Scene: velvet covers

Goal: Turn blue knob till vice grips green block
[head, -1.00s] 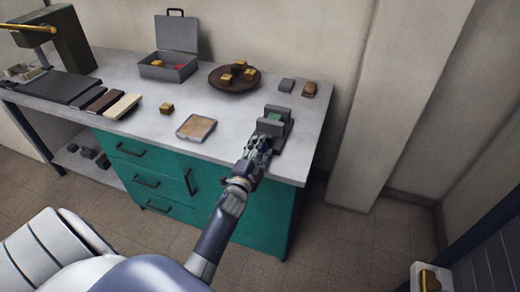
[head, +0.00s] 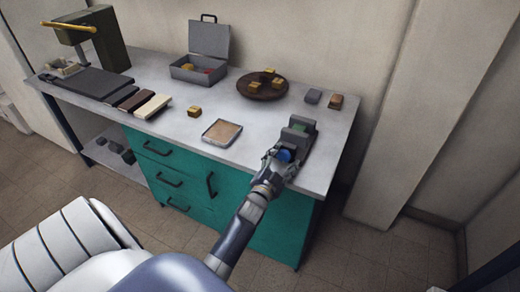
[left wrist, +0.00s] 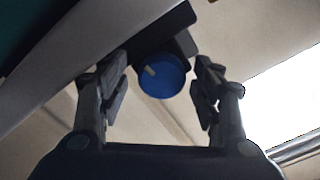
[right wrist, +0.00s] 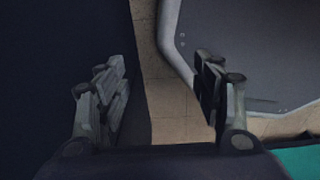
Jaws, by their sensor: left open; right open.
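The grey vice (head: 291,150) sits at the right front part of the worktop. The green block (head: 299,127) shows between its jaws; I cannot tell whether both jaws touch it. The blue knob (head: 285,155) is on the vice's near end; in the left wrist view the knob (left wrist: 163,76) has a pale pointer mark. My left gripper (head: 274,163) is open at the knob. In the left wrist view its fingers (left wrist: 161,88) stand on either side of the knob with visible gaps. My right gripper (right wrist: 162,85) is open and empty, seen only in its wrist view.
Near the vice lie a small tray (head: 222,132), a grey block (head: 313,96) and a brown-topped block (head: 336,101). A round plate (head: 262,90) with yellow-topped blocks and an open grey box (head: 196,72) stand behind. The worktop's front edge is close to my left arm.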

